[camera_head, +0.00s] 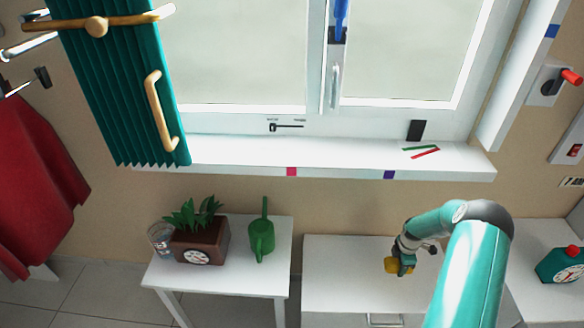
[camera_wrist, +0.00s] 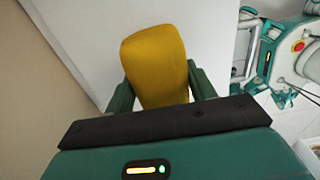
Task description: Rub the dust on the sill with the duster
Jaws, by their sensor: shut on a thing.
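My gripper (camera_head: 401,262) is over the white cabinet below the window. In the wrist view, its two green fingers (camera_wrist: 160,90) are shut on a yellow block-shaped thing, the duster (camera_wrist: 155,62). The duster also shows in the head view (camera_head: 393,266), small and low, close to the cabinet top; I cannot tell whether it touches. The white sill (camera_head: 330,157) runs under the window, above and behind my gripper. A red and a green strip (camera_head: 421,151) lie on its right part. No dust can be clearly made out on the sill.
A small white table (camera_head: 275,278) at the left bears a potted plant (camera_head: 198,238), a glass (camera_head: 160,240) and a green watering can (camera_head: 261,237). A teal blind (camera_head: 115,85) covers the sill's left end. The middle of the sill is clear.

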